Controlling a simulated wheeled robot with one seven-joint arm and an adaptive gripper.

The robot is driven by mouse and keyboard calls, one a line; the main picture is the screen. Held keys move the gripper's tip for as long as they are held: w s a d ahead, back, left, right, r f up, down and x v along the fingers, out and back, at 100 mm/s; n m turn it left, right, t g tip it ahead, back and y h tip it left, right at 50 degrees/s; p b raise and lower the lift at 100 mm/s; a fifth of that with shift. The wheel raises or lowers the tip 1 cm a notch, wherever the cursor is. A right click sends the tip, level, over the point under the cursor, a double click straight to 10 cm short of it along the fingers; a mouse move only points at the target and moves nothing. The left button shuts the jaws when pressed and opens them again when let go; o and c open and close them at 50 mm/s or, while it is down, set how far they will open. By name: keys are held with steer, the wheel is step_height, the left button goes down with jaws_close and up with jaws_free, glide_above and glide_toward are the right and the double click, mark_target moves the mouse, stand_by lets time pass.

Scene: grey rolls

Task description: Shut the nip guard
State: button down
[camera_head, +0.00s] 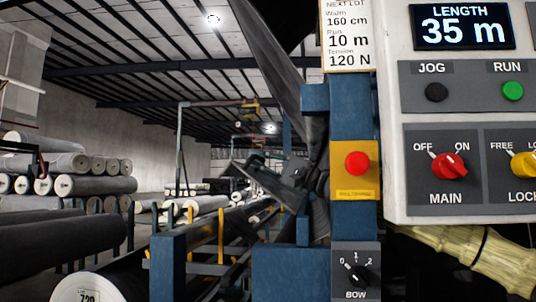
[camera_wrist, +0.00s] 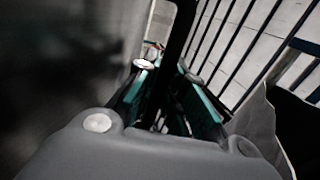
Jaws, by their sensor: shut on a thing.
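In the wrist view, my gripper (camera_wrist: 168,76) has its teal-padded fingers closed on a dark bar (camera_wrist: 180,36). The bar runs upward and away between the fingertips. I cannot tell for certain whether this bar is part of the nip guard. Dark parallel bars (camera_wrist: 238,42) slant across a pale surface to its right. In the head view, a dark slanted part (camera_head: 265,185) and a dark jointed part (camera_head: 318,150) show left of the blue post. The fingertips cannot be made out there, and the guard's full outline is hidden.
A control panel (camera_head: 392,140) fills the right side, with a red main knob (camera_head: 448,165). A red button on a yellow plate (camera_head: 356,164) and a bow knob (camera_head: 356,275) sit on the blue post (camera_head: 346,105). Grey rolls (camera_head: 95,186) lie stacked at left. A dark blurred surface (camera_wrist: 60,70) is close at left.

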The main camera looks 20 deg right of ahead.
mark_target(249, 169)
steer(key=shift+w+a+f+p, duration=0.25)
steer(key=shift+a+f, duration=0.1)
steer(key=shift+f, duration=0.2)
steer(key=shift+w+a+f+p, duration=0.25)
steer(key=shift+a+f, duration=0.1)
steer(key=shift+f, duration=0.15)
steer(key=shift+w+a+f+h+p, duration=0.15)
steer(key=shift+a+f+h+p, duration=0.2)
steer(key=shift+p, duration=0.15)
steer(key=shift+w+a+f+g+h+p, duration=0.25)
steer(key=shift+f+g+h+p, duration=0.15)
steer(key=shift+f+p, duration=0.1)
steer(key=c, duration=1.5)
jaws_free()
steer(key=shift+s+d, duration=0.15)
steer(key=shift+d, duration=0.05)
steer(key=shift+a, duration=0.15)
steer(key=shift+r, duration=0.1)
steer(key=v, duration=1.2)
steer(key=shift+f, duration=0.2)
